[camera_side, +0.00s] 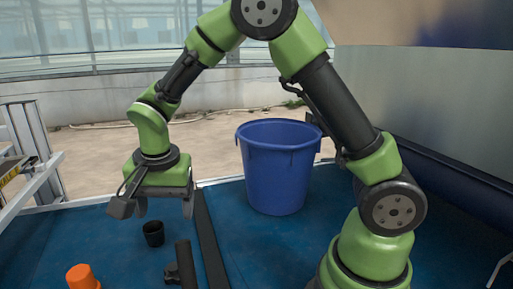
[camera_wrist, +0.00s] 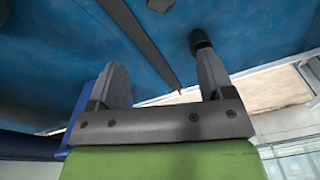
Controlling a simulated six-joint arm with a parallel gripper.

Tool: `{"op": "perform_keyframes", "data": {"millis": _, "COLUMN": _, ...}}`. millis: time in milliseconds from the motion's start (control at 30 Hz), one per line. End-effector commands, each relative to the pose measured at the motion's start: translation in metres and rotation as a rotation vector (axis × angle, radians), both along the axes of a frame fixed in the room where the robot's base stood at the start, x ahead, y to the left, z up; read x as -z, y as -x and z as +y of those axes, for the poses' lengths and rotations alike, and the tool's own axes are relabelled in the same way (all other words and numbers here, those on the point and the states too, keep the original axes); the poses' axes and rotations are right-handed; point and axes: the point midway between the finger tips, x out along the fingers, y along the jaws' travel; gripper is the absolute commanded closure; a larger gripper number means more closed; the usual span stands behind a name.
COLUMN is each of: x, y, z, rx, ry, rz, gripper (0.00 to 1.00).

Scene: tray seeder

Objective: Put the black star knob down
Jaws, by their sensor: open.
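My gripper (camera_side: 164,208) is open and empty, with its fingers pointing down above the blue work surface. In the wrist view, both fingers (camera_wrist: 163,78) are apart with nothing between them. A small dark knob-like piece (camera_side: 172,272) lies on the blue surface at the bottom of the side view, against a dark upright bar; I take it for the black star knob, but its star shape is not clear. A dark piece at the top edge of the wrist view (camera_wrist: 160,5) may be the same thing. My gripper is above and apart from it.
A small black cup (camera_side: 153,233) stands below my gripper. An orange cup (camera_side: 83,277) is at front left. A dark bar (camera_side: 187,265) and a long dark strip (camera_side: 209,240) lie to the right. A large blue bin (camera_side: 277,170) stands behind. A metal frame (camera_side: 30,150) is at far left.

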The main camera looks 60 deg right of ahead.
Motion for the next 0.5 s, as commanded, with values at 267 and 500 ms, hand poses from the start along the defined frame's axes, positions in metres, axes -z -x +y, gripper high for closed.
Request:
{"op": "perform_keyframes", "data": {"millis": 267, "x": -0.101, "y": 0.067, "z": -0.021, "rx": -0.267, "ry": -0.061, "rz": -0.2, "gripper": 0.26}}
{"op": "perform_keyframes", "data": {"millis": 500, "x": -0.139, "y": 0.14, "z": -0.029, "rx": -0.512, "ry": -0.035, "rz": -0.396, "gripper": 0.26}}
